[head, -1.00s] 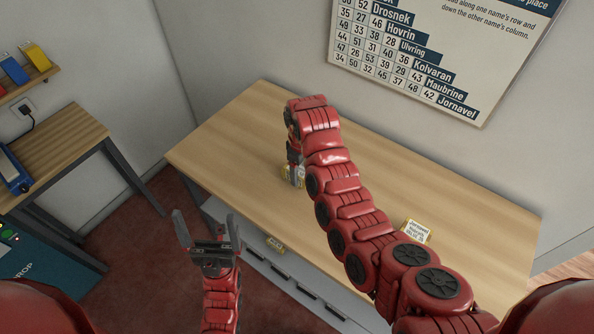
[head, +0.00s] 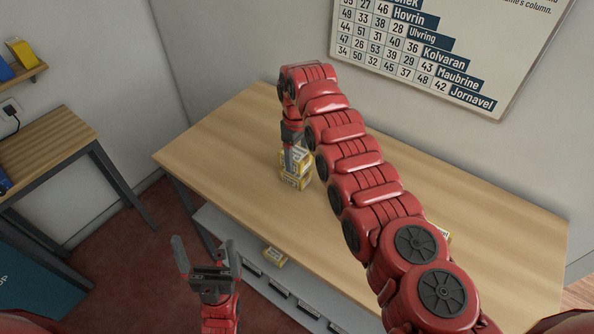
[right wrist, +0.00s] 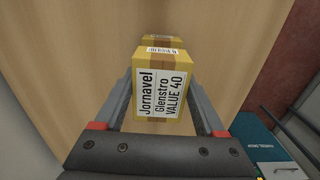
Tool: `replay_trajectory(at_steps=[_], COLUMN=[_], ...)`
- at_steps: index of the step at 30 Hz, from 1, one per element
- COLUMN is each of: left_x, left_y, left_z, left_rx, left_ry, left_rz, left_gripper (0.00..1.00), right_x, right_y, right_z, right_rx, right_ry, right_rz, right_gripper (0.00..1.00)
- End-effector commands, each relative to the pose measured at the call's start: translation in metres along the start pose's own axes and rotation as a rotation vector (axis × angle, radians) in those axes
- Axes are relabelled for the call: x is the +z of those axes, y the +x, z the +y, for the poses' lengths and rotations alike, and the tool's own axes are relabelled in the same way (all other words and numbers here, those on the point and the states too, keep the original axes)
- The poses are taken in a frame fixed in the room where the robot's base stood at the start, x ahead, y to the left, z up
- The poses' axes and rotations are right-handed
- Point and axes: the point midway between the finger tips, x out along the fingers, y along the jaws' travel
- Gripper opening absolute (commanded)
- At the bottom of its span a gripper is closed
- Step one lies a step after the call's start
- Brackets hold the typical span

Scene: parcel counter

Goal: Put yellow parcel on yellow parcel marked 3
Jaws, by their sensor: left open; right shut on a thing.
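My right gripper (head: 291,158) is shut on a yellow parcel (head: 301,156) over the wooden table. In the right wrist view this parcel (right wrist: 160,88) sits between the fingers, with a white label reading Jornavel, Glenstro, VALUE 40. A second yellow parcel (head: 296,181) shows directly below it in the head view; whether the two touch I cannot tell. Part of a yellow parcel (right wrist: 163,38) also shows beyond the held one in the right wrist view. No mark 3 is readable. My left gripper (head: 205,247) is open and empty, in front of the table.
Another yellow parcel (head: 274,256) lies on the shelf below the table's (head: 230,135) front edge. One more labelled parcel (head: 440,233) is partly hidden behind my right arm. A chart (head: 440,45) hangs on the wall. The table's left part is clear.

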Motion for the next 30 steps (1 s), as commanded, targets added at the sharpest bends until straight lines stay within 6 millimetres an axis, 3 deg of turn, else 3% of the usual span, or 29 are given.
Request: replay_trajectory(at_steps=[3, 15, 16, 18, 21, 30], left_x=[0.000, 0.000, 0.000, 0.000, 0.000, -0.001], left_y=[0.000, -0.003, -0.003, -0.002, -0.002, 0.004], left_z=[0.000, 0.000, 0.000, 0.000, 0.000, 0.000], left_rx=[0.000, 0.000, 0.000, 0.000, 0.000, 0.000], left_ry=[0.000, 0.000, 0.000, 0.000, 0.000, 0.000], left_rz=[0.003, 0.003, 0.003, 0.003, 0.003, 0.003], left_gripper=[1.00, 1.00, 1.00, 1.00, 1.00, 1.00], right_x=[0.001, 0.001, 0.001, 0.001, 0.001, 0.001], right_y=[0.021, 0.028, 0.028, 0.026, 0.026, 0.020], right_z=[-0.001, -0.001, -0.001, -0.001, -0.001, 0.000], right_rx=[-0.002, -0.001, -0.001, -0.001, -0.001, -0.001], right_ry=[-0.001, -0.001, -0.001, -0.001, -0.001, -0.001], right_rz=[-0.002, -0.002, -0.002, -0.002, -0.002, -0.001], right_gripper=[0.08, 0.08, 0.74, 0.86, 1.00, 1.00])
